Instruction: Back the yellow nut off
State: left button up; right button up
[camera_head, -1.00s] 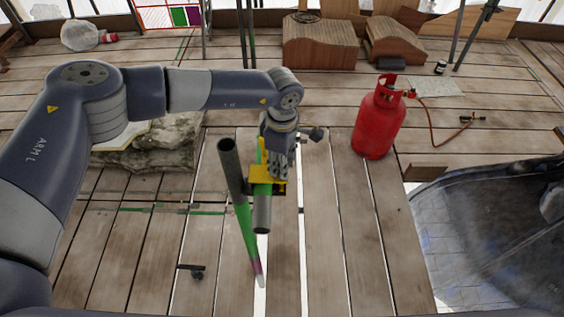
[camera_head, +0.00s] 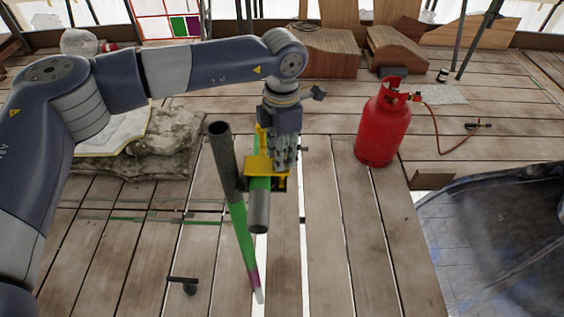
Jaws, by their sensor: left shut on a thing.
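A yellow fitting (camera_head: 258,166) sits where a long leaning tube and a short tube meet. The long tube (camera_head: 240,219) is dark grey at the top, green in the middle and purple near its foot. The short tube (camera_head: 259,217) has a green band and a dark grey end. My left gripper (camera_head: 279,163) points down at the right side of the fitting and is shut on a yellow part there. Its fingers hide much of that part, so I cannot tell the nut from the rest of the fitting. My right gripper is not in view.
A red gas cylinder (camera_head: 384,128) with a hose stands to the right. A dark tarp (camera_head: 495,240) covers the lower right. Gaps split the plank floor.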

pick_arm(q)
jog(key=n+b, duration=0.4)
jog(key=shift+f+n, duration=0.2)
jog(key=shift+n, duration=0.1)
jog(key=shift+r+n+b, duration=0.25)
jog(key=shift+n+b, duration=1.35)
jog(key=shift+n, duration=0.1)
jog(key=shift+w, duration=0.1)
jog(key=o, duration=1.1)
jog(key=shift+c, duration=0.2)
notch_tip(320, 180, up, 12)
